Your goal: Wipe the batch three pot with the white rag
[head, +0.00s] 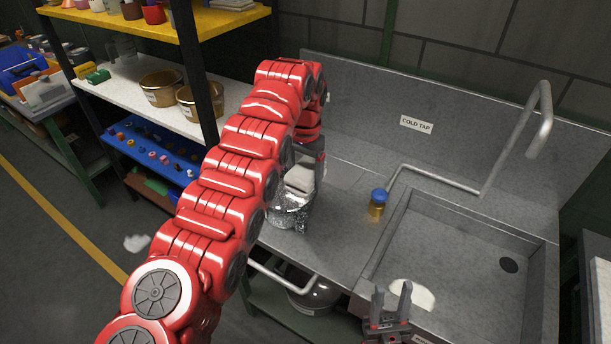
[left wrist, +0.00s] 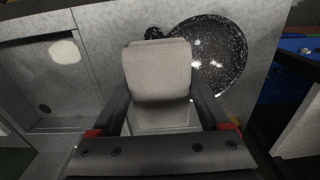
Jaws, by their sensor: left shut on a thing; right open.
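My left gripper (head: 306,163) is shut on the white rag (head: 300,179), a pale folded pad that also shows between the fingers in the left wrist view (left wrist: 158,68). A black-and-white speckled pot (head: 289,216) stands on the counter, partly hidden by my left arm. In the left wrist view the pot (left wrist: 222,58) is round and glossy, behind and right of the rag. The rag overlaps it in both views; I cannot tell whether they touch. No batch label is readable on it. My right gripper (head: 393,292) is open and empty at the sink's front edge.
A blue-lidded amber jar (head: 377,204) stands on the counter (head: 335,225) left of the sink (head: 460,245). A bent tap pipe (head: 490,190) reaches over the back. A white patch (head: 412,294) lies in the sink. Shelves with pots (head: 162,88) stand at left.

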